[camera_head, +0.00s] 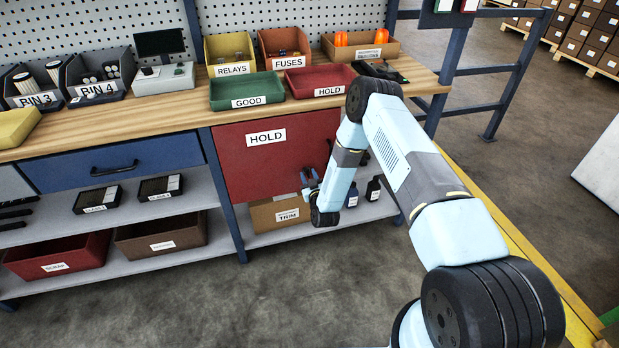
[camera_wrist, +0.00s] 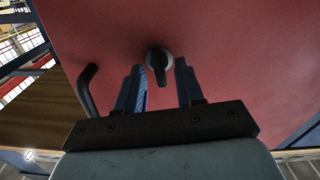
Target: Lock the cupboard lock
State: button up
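The red cupboard door (camera_head: 250,165) with a HOLD label is shut under the workbench. In the wrist view the red door (camera_wrist: 230,50) fills most of the picture. The cupboard lock (camera_wrist: 159,62) is a small round grey piece with a dark turn-knob whose bar points down in that view. My gripper (camera_wrist: 158,72) is open, with one finger on each side of the lock and gaps to both. Whether the fingertips reach as far as the knob I cannot tell. In the head view my gripper (camera_head: 309,184) is in front of the door; the lock is not clear there.
A dark bent handle (camera_wrist: 88,90) stands out left of my gripper in the wrist view. Above the door, the green GOOD tray (camera_head: 246,91) and red HOLD tray (camera_head: 322,80) sit on the bench. A TRIM box (camera_head: 268,216) and dark bottles (camera_head: 373,188) are below. The floor in front is clear.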

jog(key=shift+c, duration=0.3)
grip_shut()
jog(key=shift+m, duration=1.3)
jog(key=shift+o, duration=0.3)
grip_release()
